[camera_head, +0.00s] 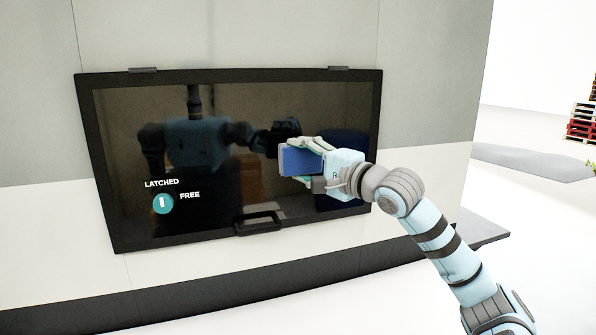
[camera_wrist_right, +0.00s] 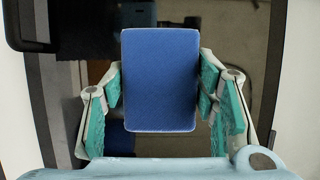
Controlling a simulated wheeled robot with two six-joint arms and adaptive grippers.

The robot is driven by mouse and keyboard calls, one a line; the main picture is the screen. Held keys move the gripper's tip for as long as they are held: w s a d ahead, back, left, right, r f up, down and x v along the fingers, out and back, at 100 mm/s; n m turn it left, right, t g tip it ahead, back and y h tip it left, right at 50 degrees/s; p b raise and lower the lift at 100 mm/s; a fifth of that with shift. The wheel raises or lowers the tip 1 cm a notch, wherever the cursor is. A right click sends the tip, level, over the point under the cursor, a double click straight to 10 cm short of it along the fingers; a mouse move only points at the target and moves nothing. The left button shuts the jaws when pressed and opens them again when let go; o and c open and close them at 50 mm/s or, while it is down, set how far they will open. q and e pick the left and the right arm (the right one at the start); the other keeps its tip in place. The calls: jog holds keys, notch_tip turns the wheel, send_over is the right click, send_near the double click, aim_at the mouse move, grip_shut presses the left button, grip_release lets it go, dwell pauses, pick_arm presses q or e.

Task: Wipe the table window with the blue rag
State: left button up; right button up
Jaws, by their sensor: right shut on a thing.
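The table window (camera_head: 225,110) is a dark glossy pane in a black frame on the caravan wall, with a handle (camera_head: 258,223) at its lower edge. My right gripper (camera_head: 303,160) is in front of the right part of the pane. It is shut on the blue rag (camera_head: 297,162), a flat rectangular block. In the right wrist view the blue rag (camera_wrist_right: 160,80) sits between the teal finger pads, its broad face toward the camera. I cannot tell whether the rag touches the glass. My left gripper is not in view directly; a robot reflection shows in the pane.
A dial (camera_head: 163,204) labelled "LATCHED" and "FREE" shows at the window's lower left. Two hinges (camera_head: 338,68) sit on its top edge. A dark ledge (camera_head: 485,236) juts out at lower right. Pallets (camera_head: 582,122) stand far off at right.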

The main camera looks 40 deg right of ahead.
jog(key=shift+s+a+f+b, duration=0.25)
jog(key=shift+s+b, duration=0.1)
jog(key=shift+s, duration=0.2)
jog(key=shift+s+r, duration=0.1)
jog(key=shift+s, duration=0.15)
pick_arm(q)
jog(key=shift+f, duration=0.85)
pick_arm(e)
jog(key=shift+r, duration=0.15)
jog(key=shift+s, duration=0.1)
jog(key=s+b, duration=0.1)
jog(key=s+a+b, duration=0.1)
jog(key=b, duration=0.1)
jog(key=shift+s+f, duration=0.2)
jog(key=shift+s, duration=0.05)
jog(key=shift+s+r, duration=0.1)
jog(key=shift+r, duration=0.05)
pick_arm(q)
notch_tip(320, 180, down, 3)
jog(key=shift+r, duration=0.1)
